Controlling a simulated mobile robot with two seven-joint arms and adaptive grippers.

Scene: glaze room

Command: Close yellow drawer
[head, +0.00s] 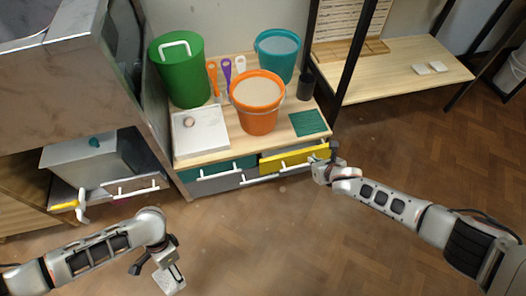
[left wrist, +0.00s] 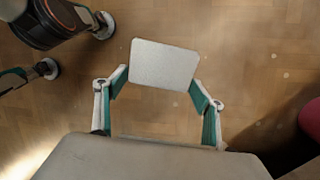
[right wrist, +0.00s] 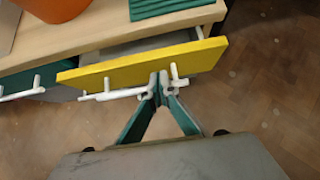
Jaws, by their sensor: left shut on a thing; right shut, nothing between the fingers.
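The yellow drawer (head: 290,159) is at the upper right of the low wooden unit. In the right wrist view the yellow drawer front (right wrist: 140,67) stands out from the unit, and its grey inside shows behind it. Its white handle (right wrist: 108,95) runs along the front. My right gripper (right wrist: 160,88) is shut and empty, its fingertips at the drawer front by the handle's right end; I cannot tell if they touch. It also shows in the head view (head: 319,170). My left gripper (left wrist: 163,75) is shut on a pale square tile (left wrist: 163,63) above the floor.
A teal drawer (head: 219,169) is left of the yellow one, with grey drawers (head: 212,185) below. An orange bucket (head: 258,115), a green bucket (head: 180,75) and a teal mat (head: 308,123) are on top. The floor in front is clear.

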